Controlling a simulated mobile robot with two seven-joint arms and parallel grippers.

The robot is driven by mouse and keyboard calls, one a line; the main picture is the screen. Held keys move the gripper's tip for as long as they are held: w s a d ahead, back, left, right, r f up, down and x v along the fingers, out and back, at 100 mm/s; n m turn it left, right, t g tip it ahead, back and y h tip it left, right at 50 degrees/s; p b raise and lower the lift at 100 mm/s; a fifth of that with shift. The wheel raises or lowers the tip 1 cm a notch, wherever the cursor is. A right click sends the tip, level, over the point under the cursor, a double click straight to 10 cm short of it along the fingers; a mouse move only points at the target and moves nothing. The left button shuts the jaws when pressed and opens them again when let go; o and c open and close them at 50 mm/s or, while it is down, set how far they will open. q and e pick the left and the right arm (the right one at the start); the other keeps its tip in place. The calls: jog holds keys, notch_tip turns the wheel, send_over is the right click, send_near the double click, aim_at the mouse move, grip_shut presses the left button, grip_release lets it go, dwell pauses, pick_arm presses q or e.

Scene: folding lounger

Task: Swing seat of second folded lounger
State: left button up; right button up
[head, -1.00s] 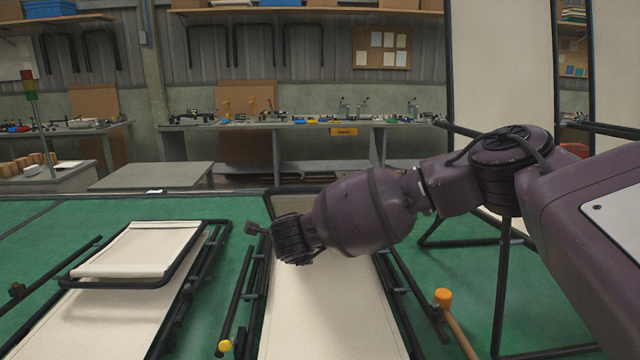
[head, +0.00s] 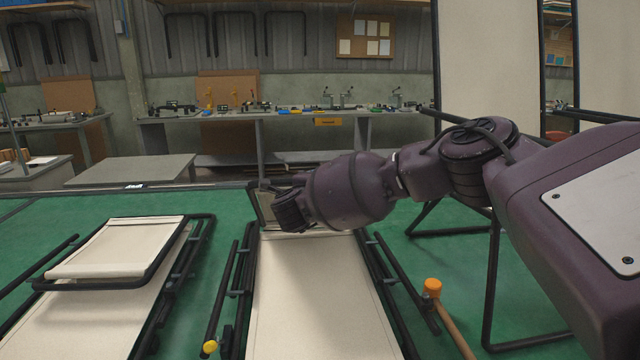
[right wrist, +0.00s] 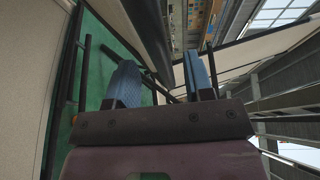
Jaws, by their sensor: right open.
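The second lounger (head: 310,300) lies folded at the middle of the green surface, its cream fabric facing up. At its far end a cream panel with a dark frame (head: 265,206), apparently the seat, stands raised, mostly hidden behind my right wrist. My right gripper (head: 285,208) is at that panel; its fingertips are hidden in the head view. In the right wrist view the blue fingers (right wrist: 160,82) are apart, with a dark bar seen between them; I cannot tell whether they touch it. My left gripper is not in view.
Another folded lounger (head: 95,290) lies to the left, its small panel (head: 118,248) flat above it. An orange-headed mallet (head: 433,288) lies to the right. Tall upright loungers (head: 490,80) stand at the back right. A workbench (head: 320,118) runs along the wall.

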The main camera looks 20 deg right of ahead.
jog(key=shift+x, duration=1.85)
grip_shut()
